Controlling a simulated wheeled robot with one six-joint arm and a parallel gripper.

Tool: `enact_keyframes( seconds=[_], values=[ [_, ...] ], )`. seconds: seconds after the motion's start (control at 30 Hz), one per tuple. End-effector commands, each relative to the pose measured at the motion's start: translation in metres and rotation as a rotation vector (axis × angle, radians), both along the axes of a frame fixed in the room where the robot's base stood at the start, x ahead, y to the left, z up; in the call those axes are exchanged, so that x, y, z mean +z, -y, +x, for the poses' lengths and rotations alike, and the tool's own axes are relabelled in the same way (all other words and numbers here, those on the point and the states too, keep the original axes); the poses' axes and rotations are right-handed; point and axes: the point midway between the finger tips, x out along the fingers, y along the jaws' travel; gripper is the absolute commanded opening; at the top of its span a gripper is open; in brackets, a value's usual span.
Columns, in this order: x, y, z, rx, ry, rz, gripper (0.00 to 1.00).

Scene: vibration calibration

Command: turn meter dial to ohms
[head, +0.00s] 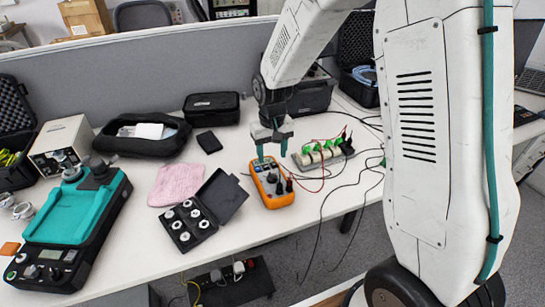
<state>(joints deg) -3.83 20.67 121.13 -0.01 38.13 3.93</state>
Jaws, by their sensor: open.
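The orange handheld meter (289,200) lies on the white table, right of centre, with red and black leads plugged into its near end. Its dial seems to be the dark round part in the middle of its face, but it is too small for me to read its setting. My gripper (272,155) points down over the far end of the meter, its two teal fingers spread apart. The fingertips are close to the meter's top edge; I cannot tell whether they touch it. Nothing shows between them.
Left of the meter stands an open black case of weights (203,212), with a pink cloth (176,184) behind it. A power strip with green plugs (322,154) and loose cables lies to the right. A teal-topped device (70,210) fills the left side.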

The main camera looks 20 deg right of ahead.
Motion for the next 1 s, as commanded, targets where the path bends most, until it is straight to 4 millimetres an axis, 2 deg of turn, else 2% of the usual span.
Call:
enact_keyframes(
  seconds=[0.33, 0.7, 0.83, 1.0],
  values=[
    [-0.007, 0.000, -0.001, 0.001, -0.003, 0.000, 0.54],
    [-0.063, 0.000, -0.002, 0.001, -0.005, 0.000, 0.54],
    [-0.075, 0.000, -0.002, 0.001, -0.003, 0.000, 0.54],
    [-0.079, 0.000, -0.001, 0.001, 0.000, 0.000, 0.54]
  ],
)
